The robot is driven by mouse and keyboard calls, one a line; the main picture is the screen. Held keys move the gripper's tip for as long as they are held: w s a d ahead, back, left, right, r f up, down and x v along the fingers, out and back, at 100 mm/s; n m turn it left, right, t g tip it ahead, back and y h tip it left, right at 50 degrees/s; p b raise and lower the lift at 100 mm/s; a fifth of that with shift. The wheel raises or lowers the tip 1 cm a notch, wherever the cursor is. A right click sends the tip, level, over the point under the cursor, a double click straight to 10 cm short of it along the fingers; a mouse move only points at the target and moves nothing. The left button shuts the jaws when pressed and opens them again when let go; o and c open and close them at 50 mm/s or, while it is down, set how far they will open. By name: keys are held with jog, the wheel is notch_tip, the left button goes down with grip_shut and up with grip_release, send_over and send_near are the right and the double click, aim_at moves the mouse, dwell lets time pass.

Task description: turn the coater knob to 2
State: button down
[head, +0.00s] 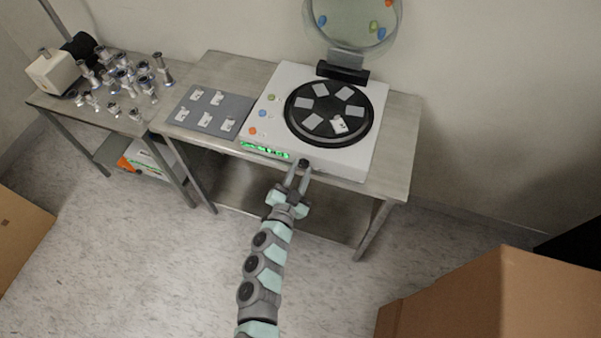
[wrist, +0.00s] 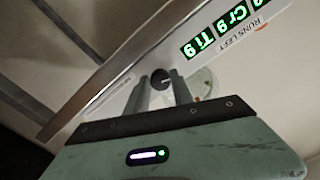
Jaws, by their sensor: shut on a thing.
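The coater (head: 364,152) is a white box on a metal table, with its round lid raised at the back. Its dark platter (head: 299,121) holds several pale square pieces. The coater knob (wrist: 160,77) is a small dark round knob with a light mark, on the front face beside the green display. My gripper (head: 299,165) reaches the front edge of the coater, and its fingers (wrist: 157,90) are shut on the knob, one on each side. I cannot read which number the knob points to. The display (wrist: 215,32) shows green text reading "Ti 9" and "Cr 9", above a "RUNS LEFT" label.
A grey mat (head: 211,111) with several small pieces lies left of the coater. A lower side table at the left holds several metal fittings (head: 125,72) and a cream device (head: 53,73). Cardboard boxes stand at the lower right (head: 500,290) and lower left (head: 20,235).

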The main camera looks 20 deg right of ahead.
jog(key=shift+m+b, duration=0.65)
jog(key=shift+m, duration=0.95)
jog(key=c, duration=1.1)
grip_release()
jog(key=shift+a, duration=0.1)
jog(key=p+v, duration=0.1)
jog(key=v, duration=0.9)
jog(key=shift+s+a, duration=0.2)
jog(key=shift+s, duration=0.05)
